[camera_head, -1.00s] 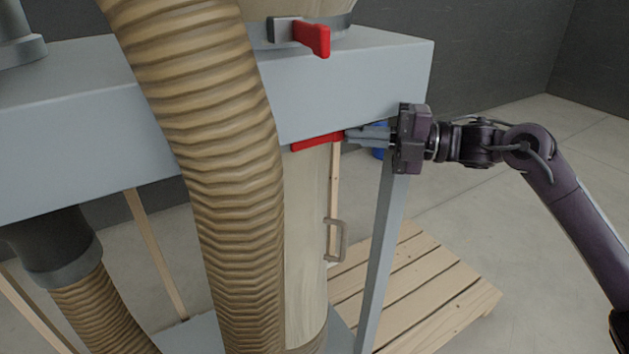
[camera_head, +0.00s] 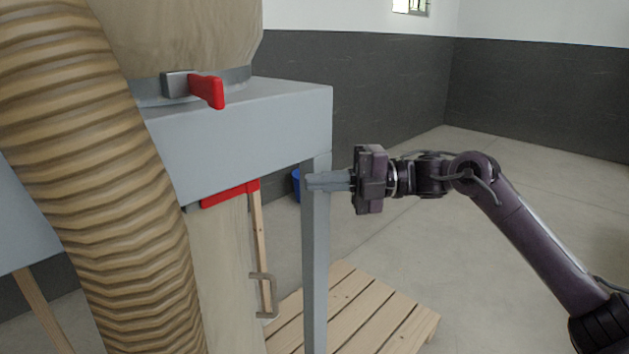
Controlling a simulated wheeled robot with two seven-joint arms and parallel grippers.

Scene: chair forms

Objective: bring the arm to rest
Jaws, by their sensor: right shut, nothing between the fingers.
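My right gripper (camera_head: 312,182) is shut and empty. The arm comes in from the right edge. A red lever (camera_head: 230,194) sits under the grey box, left of the fingertips and apart from them. My left gripper is not in view.
A ribbed tan hose (camera_head: 90,190) fills the left side. The grey machine box (camera_head: 240,135) carries a red-handled clamp (camera_head: 207,90). A wooden pallet (camera_head: 365,315) lies below the gripper. A blue object (camera_head: 296,184) is partly hidden behind the leg. Open floor lies right.

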